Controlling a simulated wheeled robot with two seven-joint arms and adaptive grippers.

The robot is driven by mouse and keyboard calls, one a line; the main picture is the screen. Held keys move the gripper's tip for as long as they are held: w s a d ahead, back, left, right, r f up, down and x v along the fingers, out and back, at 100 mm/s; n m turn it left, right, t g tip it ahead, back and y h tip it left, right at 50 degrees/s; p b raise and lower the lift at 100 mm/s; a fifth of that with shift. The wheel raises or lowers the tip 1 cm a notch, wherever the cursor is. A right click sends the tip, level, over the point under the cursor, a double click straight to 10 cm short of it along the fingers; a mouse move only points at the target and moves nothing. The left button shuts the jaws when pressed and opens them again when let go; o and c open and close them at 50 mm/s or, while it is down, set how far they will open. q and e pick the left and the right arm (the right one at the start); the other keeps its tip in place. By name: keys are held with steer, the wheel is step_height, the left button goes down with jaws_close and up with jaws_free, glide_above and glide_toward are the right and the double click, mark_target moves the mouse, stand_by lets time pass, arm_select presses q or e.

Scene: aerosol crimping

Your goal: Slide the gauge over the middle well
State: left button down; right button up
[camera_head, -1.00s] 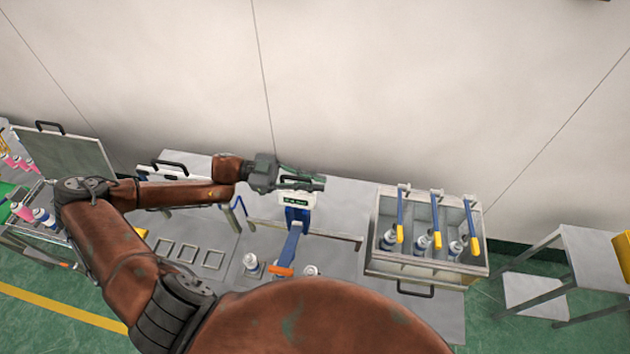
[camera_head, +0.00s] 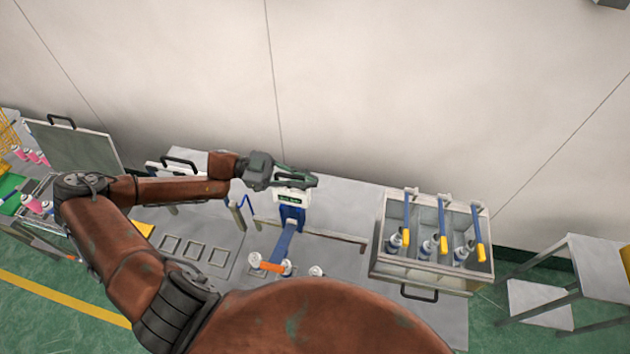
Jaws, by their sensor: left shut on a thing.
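The gauge (camera_head: 291,198) is a white unit with a green display and a blue arm (camera_head: 283,245) that ends in an orange tip (camera_head: 271,267). It stands at the bench's rear rail. My left gripper (camera_head: 308,181) is shut on the top of the gauge, and its fingers hide part of it. White-topped cans show at the left well (camera_head: 254,259), the middle well (camera_head: 286,266) and the right well (camera_head: 316,271). The orange tip appears between the left and middle cans, overlapping the edge of the middle one. My right gripper is not in view.
A grey box (camera_head: 420,282) with blue-and-yellow levers and several cans stands at the right of the bench. Square frames (camera_head: 194,249) lie left of the wells. My own body hides the front of the bench.

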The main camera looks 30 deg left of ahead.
mark_target(283, 175)
arm_select(q)
steer(key=shift+w+r, duration=0.1)
steer(key=shift+w, duration=0.05)
steer(key=c, duration=2.5)
jaws_free()
steer(key=shift+d, duration=0.15)
steer(key=o, duration=0.5)
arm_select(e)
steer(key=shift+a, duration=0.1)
arm_select(q)
steer(key=v, duration=0.7)
steer(key=shift+a, duration=0.3)
